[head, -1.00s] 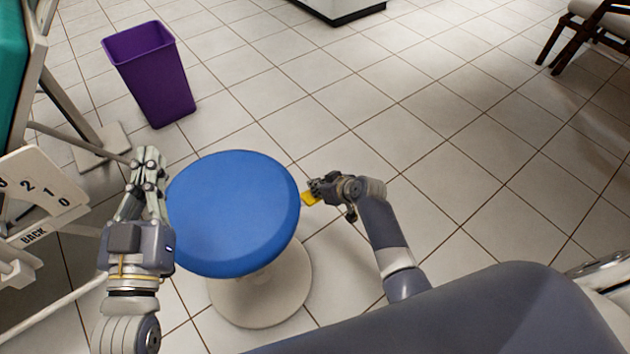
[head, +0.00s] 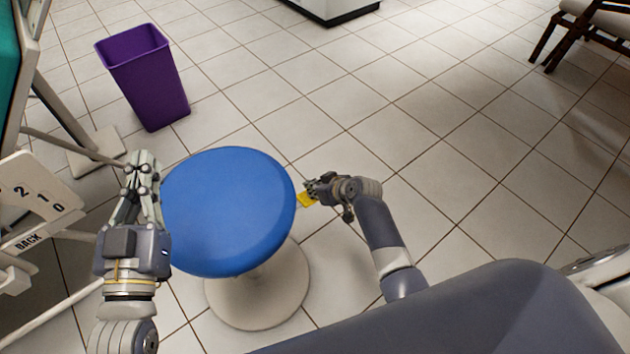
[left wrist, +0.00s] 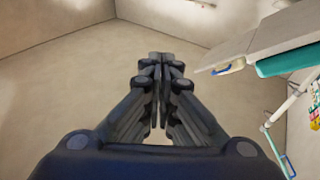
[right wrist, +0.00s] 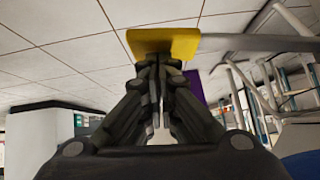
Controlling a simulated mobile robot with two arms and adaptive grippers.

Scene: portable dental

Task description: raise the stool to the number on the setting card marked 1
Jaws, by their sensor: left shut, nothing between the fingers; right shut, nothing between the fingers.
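The stool has a round blue seat (head: 228,210) on a pale round base (head: 257,300), in the middle of the head view. A yellow paddle (head: 306,200) sticks out at the right side of the seat. In the right wrist view the paddle (right wrist: 165,42) is on a grey bar. My right gripper (head: 313,187) is shut and empty. Its fingertips are at the paddle; I cannot tell whether they touch it. My left gripper (head: 143,158) is shut and empty, just left of the seat. I see no setting card and no height numbers on the stool.
A white plate (head: 35,197) marked 2, 1, 0 and BACK is on the equipment at the left. A purple bin (head: 146,80) stands behind the stool. A dark wooden chair (head: 570,35) is at the far right. The tiled floor between is free.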

